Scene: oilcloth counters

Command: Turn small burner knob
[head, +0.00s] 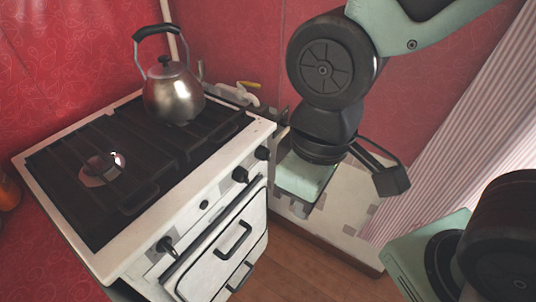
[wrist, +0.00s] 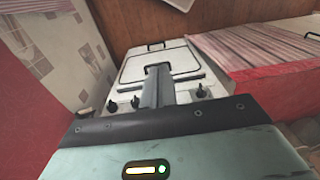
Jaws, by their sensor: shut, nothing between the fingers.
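The white stove (head: 140,232) stands at left in the head view, with several black knobs along its front panel. Two knobs, one at the far end (head: 262,153) and one beside it (head: 240,174), are nearest my gripper. Another knob (head: 165,245) is at the near end. Which one serves the small burner cannot be told. My gripper (head: 300,209) points down, to the right of the stove front, apart from the knobs. In the wrist view its grey fingers (wrist: 158,72) are shut and empty, with knobs to the left (wrist: 111,106) and right (wrist: 201,91).
A steel kettle (head: 174,93) stands on the back of the black grates (head: 75,180). The oven door (head: 225,255) with its black handles is closed below the knobs. Wooden floor (head: 305,262) is clear between.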

